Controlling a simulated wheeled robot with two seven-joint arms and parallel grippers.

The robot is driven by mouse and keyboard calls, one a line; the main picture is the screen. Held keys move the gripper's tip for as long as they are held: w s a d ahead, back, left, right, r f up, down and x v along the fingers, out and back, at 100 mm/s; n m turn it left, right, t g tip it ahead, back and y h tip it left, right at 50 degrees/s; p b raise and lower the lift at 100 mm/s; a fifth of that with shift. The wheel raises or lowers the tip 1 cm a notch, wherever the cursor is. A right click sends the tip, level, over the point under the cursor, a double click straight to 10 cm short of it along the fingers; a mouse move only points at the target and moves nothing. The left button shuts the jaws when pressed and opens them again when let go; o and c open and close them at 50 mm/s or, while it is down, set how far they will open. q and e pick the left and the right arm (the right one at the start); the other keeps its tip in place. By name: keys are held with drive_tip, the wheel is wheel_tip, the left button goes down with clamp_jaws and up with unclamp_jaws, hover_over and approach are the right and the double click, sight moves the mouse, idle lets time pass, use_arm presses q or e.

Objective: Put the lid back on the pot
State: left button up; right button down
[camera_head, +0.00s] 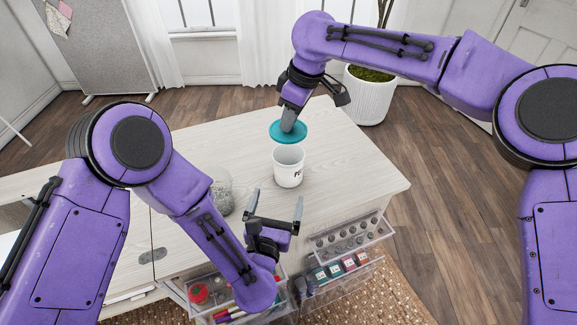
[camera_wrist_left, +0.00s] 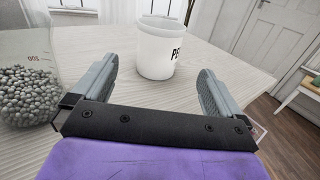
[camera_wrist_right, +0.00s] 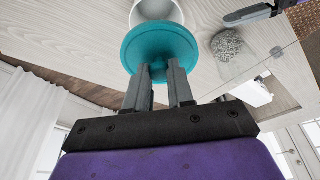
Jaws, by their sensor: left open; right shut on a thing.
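The white pot (camera_head: 288,170) with dark lettering stands upright on the table. It also shows between my left fingers in the left wrist view (camera_wrist_left: 158,52), and partly behind the lid in the right wrist view (camera_wrist_right: 155,10). The round teal lid (camera_head: 289,131) is held just above and behind the pot's open top; it also shows in the right wrist view (camera_wrist_right: 160,45). My right gripper (camera_head: 288,122) is shut on the lid from above. My left gripper (camera_head: 274,205) is open and empty, in front of the pot and apart from it.
A clear container of grey beads (camera_head: 222,192) stands left of the pot; it also shows in the left wrist view (camera_wrist_left: 27,95). Clear drawers (camera_head: 345,240) with spools and small items stick out at the table's front. The table (camera_head: 360,180) is bare right of the pot.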

sight(285, 172)
use_arm(q)
drive_tip(key=w, duration=0.4)
drive_tip(key=w+d, duration=0.1)
drive_tip(key=w, duration=0.3)
drive_tip(key=w+d, duration=0.1)
drive_tip(key=w, duration=0.3)
drive_tip(key=shift+d+f, duration=0.1)
drive_tip(key=shift+d, duration=0.05)
use_arm(e)
drive_tip(key=shift+w+f, duration=0.1)
use_arm(q)
drive_tip(key=c, duration=1.3)
drive_tip(key=shift+o, duration=0.2)
use_arm(e)
drive_tip(key=shift+f, duration=2.5)
drive_tip(key=shift+f, duration=0.85)
drive_tip(key=shift+f, duration=0.6)
drive_tip(key=c, duration=0.9)
unclamp_jaws()
